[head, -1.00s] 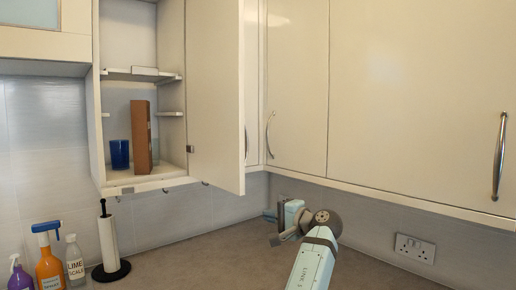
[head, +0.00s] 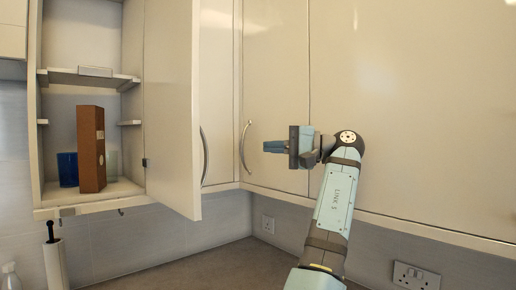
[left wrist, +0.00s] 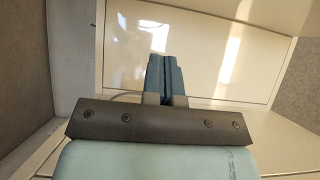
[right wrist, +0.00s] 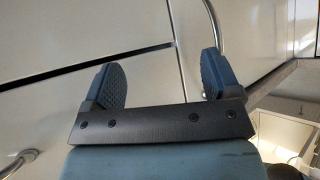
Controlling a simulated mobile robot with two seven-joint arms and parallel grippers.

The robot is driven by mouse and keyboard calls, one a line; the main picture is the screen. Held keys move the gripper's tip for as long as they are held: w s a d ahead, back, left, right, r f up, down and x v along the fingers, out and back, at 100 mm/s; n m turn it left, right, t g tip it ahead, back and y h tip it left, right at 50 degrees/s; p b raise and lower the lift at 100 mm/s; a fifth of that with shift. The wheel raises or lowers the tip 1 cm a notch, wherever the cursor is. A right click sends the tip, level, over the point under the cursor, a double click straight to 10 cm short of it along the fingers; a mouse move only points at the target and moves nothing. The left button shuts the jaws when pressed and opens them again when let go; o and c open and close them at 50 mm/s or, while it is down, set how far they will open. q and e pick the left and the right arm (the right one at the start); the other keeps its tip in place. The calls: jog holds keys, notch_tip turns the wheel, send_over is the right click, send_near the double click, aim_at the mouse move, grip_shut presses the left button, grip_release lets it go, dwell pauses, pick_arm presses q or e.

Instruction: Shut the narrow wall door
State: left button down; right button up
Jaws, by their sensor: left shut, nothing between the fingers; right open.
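The narrow wall door (head: 170,100) stands open in the head view, swung out from the right side of an open wall cabinet (head: 92,205). Its free edge points toward me. My left gripper (head: 266,147) is to the right of the door, apart from it, in front of the closed doors. Its fingers are shut and empty in the left wrist view (left wrist: 165,70). My right gripper (right wrist: 162,75) is open and empty before white glossy panels in the right wrist view. It is outside the head view.
A brown box (head: 91,150) and a blue glass (head: 67,169) stand inside the open cabinet. Closed doors with curved handles (head: 245,147) line the wall to the right. A paper towel holder (head: 55,262) and the worktop (head: 190,275) are below.

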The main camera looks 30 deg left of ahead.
pick_arm(q)
jog(key=s+a, duration=0.5)
jog(key=a, duration=0.5)
jog(key=shift+s+a, duration=0.35)
jog(key=shift+a, duration=0.05)
